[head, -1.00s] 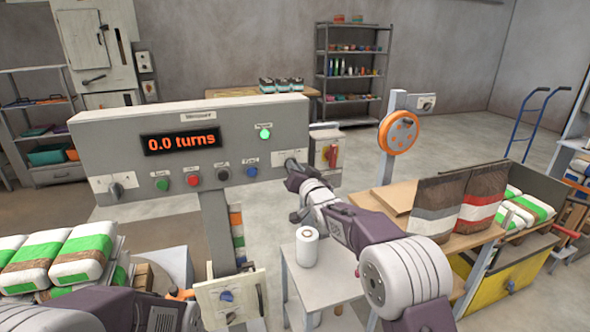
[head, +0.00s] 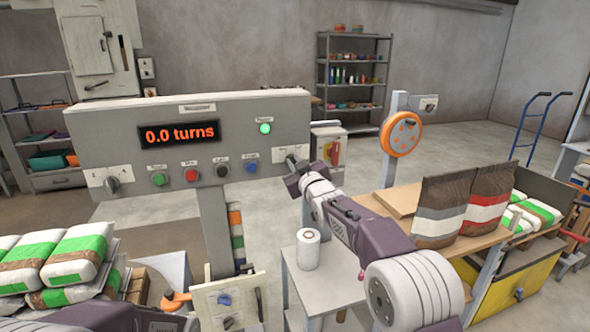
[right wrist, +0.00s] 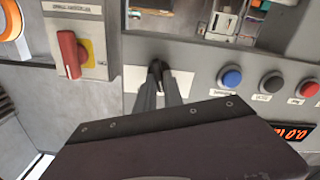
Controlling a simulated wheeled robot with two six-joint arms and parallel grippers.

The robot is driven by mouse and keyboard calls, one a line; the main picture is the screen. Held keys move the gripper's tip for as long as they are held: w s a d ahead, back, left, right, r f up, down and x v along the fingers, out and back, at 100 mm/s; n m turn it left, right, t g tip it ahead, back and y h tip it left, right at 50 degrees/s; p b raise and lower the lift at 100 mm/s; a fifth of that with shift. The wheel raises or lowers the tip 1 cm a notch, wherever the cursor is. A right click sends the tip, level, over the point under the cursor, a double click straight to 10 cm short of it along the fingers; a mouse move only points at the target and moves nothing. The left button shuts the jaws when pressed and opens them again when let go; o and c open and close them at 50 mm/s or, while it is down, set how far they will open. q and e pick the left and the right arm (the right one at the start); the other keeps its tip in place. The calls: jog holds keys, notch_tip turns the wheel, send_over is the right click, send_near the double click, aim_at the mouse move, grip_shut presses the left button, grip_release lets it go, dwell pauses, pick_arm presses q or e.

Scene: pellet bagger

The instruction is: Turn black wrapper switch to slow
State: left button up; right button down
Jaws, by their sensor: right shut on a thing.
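The grey panel (head: 200,105) has a display reading "0.0 turns" and a lit green lamp (head: 265,128). My right gripper (head: 291,162) is at the panel's right end, in front of a white plate (head: 279,159). In the right wrist view its fingers (right wrist: 158,84) are shut on a black switch (right wrist: 157,70) on that plate; they hide much of it, and I cannot read its setting. Another black knob (head: 113,185) sits on a white plate at the panel's left end. Part of my left arm shows at the bottom left; its gripper is out of view.
Green, red, black and blue buttons (head: 252,167) line the panel's lower edge. A red rotary handle (right wrist: 70,54) on a grey box is close beside the right gripper. A small table with a white roll (head: 308,249) stands below my right arm.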

jog(key=shift+n+b, duration=0.5)
jog(key=shift+n, duration=0.5)
jog(key=c, duration=1.5)
grip_release()
jog(key=shift+o, duration=0.2)
jog(key=b+v, duration=0.2)
jog(key=v, duration=0.7)
